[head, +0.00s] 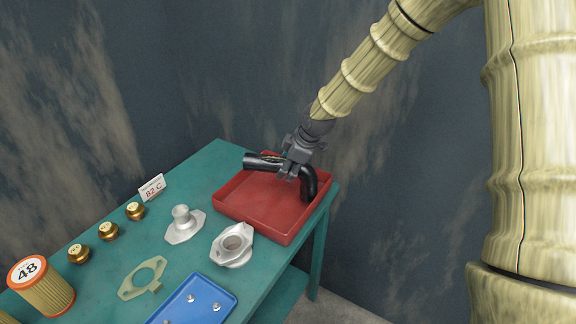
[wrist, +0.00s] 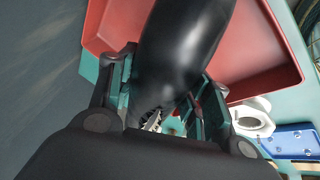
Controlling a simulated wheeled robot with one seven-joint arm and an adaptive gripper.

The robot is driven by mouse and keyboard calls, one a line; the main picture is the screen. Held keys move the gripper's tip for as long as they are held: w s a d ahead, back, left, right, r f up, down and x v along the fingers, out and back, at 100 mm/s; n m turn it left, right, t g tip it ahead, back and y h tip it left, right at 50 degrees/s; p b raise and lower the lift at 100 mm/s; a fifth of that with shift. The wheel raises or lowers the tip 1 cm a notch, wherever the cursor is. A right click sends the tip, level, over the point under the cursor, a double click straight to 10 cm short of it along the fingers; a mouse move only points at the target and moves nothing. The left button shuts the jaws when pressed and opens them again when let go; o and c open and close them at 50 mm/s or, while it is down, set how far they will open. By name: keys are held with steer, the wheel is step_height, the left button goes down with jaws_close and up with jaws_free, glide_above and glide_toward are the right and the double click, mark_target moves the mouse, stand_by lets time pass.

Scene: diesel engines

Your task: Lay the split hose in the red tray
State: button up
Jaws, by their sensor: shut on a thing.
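The split hose (head: 309,184) is black, glossy and bent, with a torn patch on its upper side. My gripper (head: 289,170) is shut on it at the middle, over the red tray (head: 262,219). In the wrist view the hose (wrist: 182,45) runs between the two fingers (wrist: 166,100), and a jagged split shows near them. The red tray (wrist: 268,78) lies behind and below the hose there. The hose's lower end reaches down over the tray's right part; I cannot tell whether it touches the floor of the tray.
The tray stands at the far end of a teal table (head: 222,164). Nearer are two metal housings (head: 184,225) (head: 233,245), a gasket (head: 143,278), a blue tray (head: 196,303) with small parts, brass caps (head: 108,231), an orange filter (head: 42,288) and a label card (head: 152,187). A wall rises behind.

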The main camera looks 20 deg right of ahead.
steer(key=shift+f, duration=0.55)
steer(key=o, duration=1.5)
steer(key=shift+o, duration=0.2)
